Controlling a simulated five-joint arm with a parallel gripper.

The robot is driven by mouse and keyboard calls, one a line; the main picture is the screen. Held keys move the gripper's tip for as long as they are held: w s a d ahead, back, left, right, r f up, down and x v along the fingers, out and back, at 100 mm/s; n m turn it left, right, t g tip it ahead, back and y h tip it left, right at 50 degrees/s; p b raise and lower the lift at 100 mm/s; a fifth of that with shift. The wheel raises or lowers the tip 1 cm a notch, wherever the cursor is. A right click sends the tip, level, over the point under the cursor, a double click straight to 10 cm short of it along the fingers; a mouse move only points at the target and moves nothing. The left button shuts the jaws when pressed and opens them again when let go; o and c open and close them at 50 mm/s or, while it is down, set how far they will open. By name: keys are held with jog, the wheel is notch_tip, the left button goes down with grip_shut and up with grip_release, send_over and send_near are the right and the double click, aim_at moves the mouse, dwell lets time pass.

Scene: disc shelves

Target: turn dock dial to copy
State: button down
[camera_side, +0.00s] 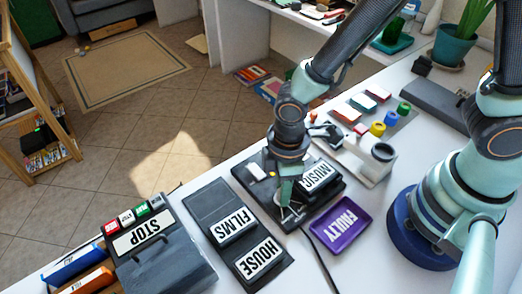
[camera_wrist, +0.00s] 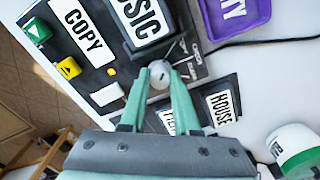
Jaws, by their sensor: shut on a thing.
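The dock (camera_side: 245,176) is a black panel; in the wrist view it carries a "COPY" label (camera_wrist: 84,38). A round pale dial (camera_wrist: 159,74) sits on it, beside the block labelled "MUSIC" (camera_wrist: 141,18). My gripper (camera_wrist: 160,82) is shut on the dial, one green finger on each side. In the side view my gripper (camera_side: 286,206) reaches down onto the dock's near part, and the dial is hard to make out. Small white markings lie right of the dial in the wrist view; I cannot read which one it points at.
A purple "FAULTY" tray (camera_side: 341,226) lies right of the dock. A dark board with blocks labelled "FILMS" (camera_side: 232,229) and "HOUSE" (camera_side: 259,261) lies at its left. A grey "STOP" box (camera_side: 165,262) stands further left. A dark cable runs near the tray.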

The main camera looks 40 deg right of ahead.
jog(key=c, duration=0.9)
grip_release()
notch_tip(320, 180, up, 12)
jog(key=shift+r, duration=0.1)
jog(key=w+d+r+m+t, duration=0.1)
jog(key=d+r+m+t, duration=0.1)
jog(key=d, duration=0.4)
jog(key=w+d+r+m+t, duration=0.1)
jog(key=w+d+r+m, duration=0.1)
jog(key=d+r+m, duration=0.2)
jog(key=w+d+r+m+t, duration=0.1)
jog(key=d+r+m, duration=0.3)
jog(key=d, duration=0.5)
jog(key=shift+w+d+m+t, duration=0.15)
jog(key=shift+d+m+t, duration=0.15)
jog(key=shift+m+t, duration=0.6)
